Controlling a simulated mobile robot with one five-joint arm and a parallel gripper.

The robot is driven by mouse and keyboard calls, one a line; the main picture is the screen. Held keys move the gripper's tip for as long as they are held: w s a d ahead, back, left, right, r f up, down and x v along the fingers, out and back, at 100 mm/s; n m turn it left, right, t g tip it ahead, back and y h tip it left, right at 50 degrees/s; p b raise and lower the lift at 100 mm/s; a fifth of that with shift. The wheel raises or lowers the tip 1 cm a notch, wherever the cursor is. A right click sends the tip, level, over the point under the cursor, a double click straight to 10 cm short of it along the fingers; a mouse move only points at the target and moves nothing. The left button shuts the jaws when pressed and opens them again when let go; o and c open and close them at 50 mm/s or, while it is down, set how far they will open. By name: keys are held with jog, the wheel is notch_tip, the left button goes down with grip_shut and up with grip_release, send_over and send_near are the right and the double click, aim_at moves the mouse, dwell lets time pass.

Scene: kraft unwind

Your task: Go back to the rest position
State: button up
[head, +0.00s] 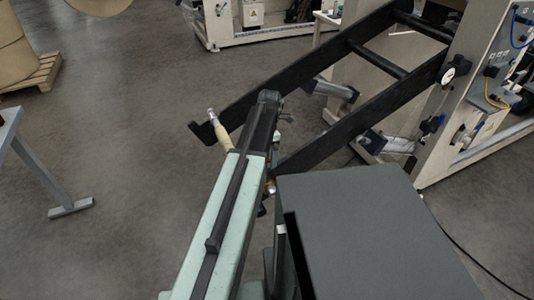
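My arm, a long pale green and black beam, reaches from the bottom middle of the head view up toward the unwind machine. My gripper's fingers cannot be made out. A tan, handle-like piece with a metal tip (218,130) shows just left of the arm's upper part. Whether it is attached to the arm or held by it, I cannot tell.
The unwind machine (452,118) stands at right, its two black arms (345,132) reaching left. Brown paper rolls (15,55) sit on a wooden pallet (38,74) at upper left. A grey table leg (45,175) stands at left. A cable (470,258) lies at lower right.

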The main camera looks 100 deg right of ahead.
notch_tip(320, 180, up, 4)
jog(key=shift+f+p, duration=0.15)
jog(key=shift+p, duration=0.95)
